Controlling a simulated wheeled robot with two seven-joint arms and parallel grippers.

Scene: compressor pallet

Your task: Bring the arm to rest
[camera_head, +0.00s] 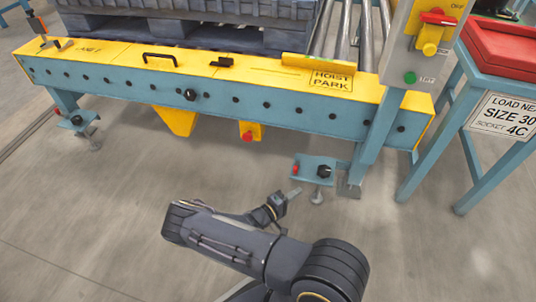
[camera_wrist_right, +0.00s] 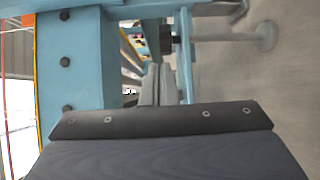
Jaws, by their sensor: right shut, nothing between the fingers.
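My right arm reaches up from the bottom of the head view, over the grey floor. Its gripper (camera_head: 288,196) is small there, shut and empty, just in front of a blue foot bracket of the conveyor frame (camera_head: 235,100). In the right wrist view the gripper fingers (camera_wrist_right: 155,86) are together with nothing between them. Blue frame parts (camera_wrist_right: 75,60) stand close ahead and to the left of them. I cannot tell whether the fingers touch the bracket. My left gripper is not in view.
The foot bracket (camera_head: 313,170) carries a red and a black knob. A blue stand (camera_head: 440,140) with a red tray (camera_head: 500,45) is at right. A control post (camera_head: 425,45) rises beside the frame. A dark pallet (camera_head: 200,35) lies on the conveyor. The floor (camera_head: 80,230) at left is clear.

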